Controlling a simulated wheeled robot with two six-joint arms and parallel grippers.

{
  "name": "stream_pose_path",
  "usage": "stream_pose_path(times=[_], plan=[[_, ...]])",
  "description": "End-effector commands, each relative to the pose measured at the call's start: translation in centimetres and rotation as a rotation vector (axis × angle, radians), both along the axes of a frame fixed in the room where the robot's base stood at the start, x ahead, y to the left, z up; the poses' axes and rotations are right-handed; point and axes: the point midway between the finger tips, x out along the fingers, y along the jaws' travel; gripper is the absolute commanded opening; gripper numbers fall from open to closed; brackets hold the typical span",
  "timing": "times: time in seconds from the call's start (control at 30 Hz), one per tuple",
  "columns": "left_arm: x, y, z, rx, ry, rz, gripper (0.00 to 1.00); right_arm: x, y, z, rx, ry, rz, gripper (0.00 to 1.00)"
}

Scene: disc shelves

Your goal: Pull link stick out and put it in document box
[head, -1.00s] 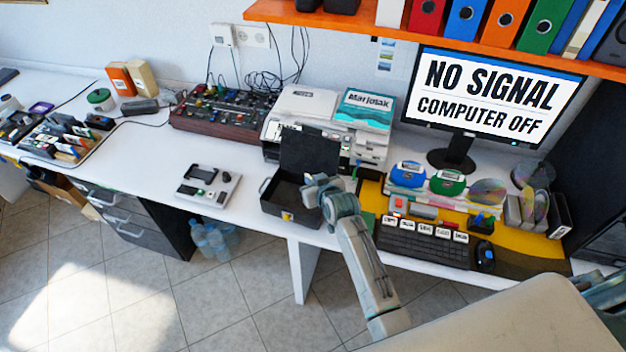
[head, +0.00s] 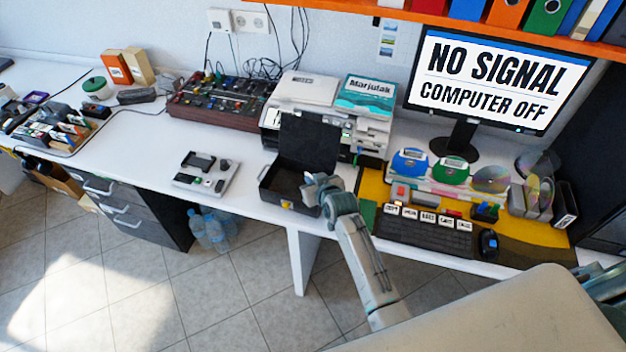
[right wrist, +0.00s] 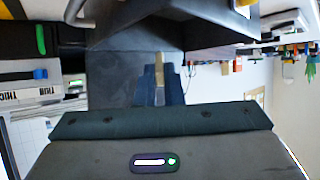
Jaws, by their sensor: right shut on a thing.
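The open black box (head: 283,181), which I take for the document box, stands at the desk's front edge with its lid raised. My right gripper (head: 322,184) is at the box's right side in the head view; its fingertips are hard to make out there. In the right wrist view, the right gripper (right wrist: 159,92) is shut on a thin tan piece (right wrist: 159,68), which looks like the link stick. Dark box-like surfaces lie just beyond it. I cannot tell whether the stick is inside the box or above it. My left gripper is not in view.
A printer (head: 300,105) stands behind the box. A keyboard (head: 425,231) and a disc rack (head: 455,182) are to the right, under the monitor (head: 490,78). A small grey device (head: 207,175) lies to the left. White desk between this device and the box is clear.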

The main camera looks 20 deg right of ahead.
Motion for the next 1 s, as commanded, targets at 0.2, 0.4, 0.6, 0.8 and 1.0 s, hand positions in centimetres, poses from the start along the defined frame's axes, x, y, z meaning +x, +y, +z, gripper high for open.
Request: stream_pose_path(times=[0.2,0.4,0.6,0.8,1.0], plan=[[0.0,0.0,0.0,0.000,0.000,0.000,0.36,0.0,0.0,0.0,0.000,0.000,0.000,0.34],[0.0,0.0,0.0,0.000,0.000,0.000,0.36,0.0,0.0,0.0,0.000,0.000,0.000,0.34],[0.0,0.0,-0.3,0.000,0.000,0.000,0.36,-1.0,-0.1,0.4,0.000,-0.001,0.000,0.34],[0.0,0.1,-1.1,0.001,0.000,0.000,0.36,-3.9,-0.4,1.8,0.000,-0.001,0.000,0.34],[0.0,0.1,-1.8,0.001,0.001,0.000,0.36,-7.0,-0.7,3.6,0.000,-0.001,0.000,0.34]])
